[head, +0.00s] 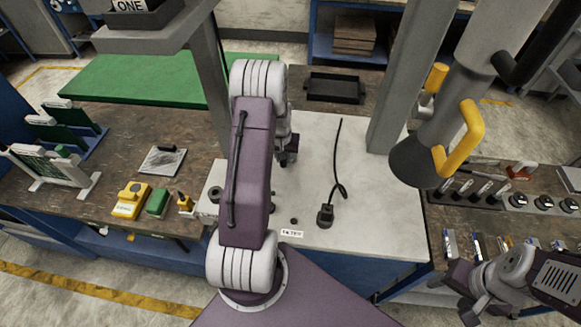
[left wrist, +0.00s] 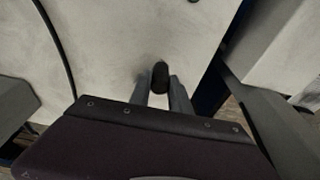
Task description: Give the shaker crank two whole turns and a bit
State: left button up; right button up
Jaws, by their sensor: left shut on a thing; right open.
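My left gripper (left wrist: 162,88) is shut on a small black upright knob (left wrist: 160,76), seen in the left wrist view above a pale surface. I take the knob for the crank's handle; the crank arm and the shaker body cannot be made out. In the head view my left gripper (head: 288,155) is dark and small beside my purple forearm, over the pale bench top, and the knob is hidden there. My right gripper (head: 464,294) is open and empty at the lower right, by the right-hand bench.
A black plug-like thing with a cable (head: 325,216) lies on the pale bench top (head: 375,220). A grey column with a yellow handle (head: 462,140) hangs at the right. A black tray (head: 335,88) stands behind. Yellow and green blocks (head: 130,200) sit on the left bench.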

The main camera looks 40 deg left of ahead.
pick_arm(q)
jog(key=o, duration=0.7)
notch_tip(320, 180, up, 8)
jog(key=p, duration=0.6)
jog(key=shift+r, duration=0.1)
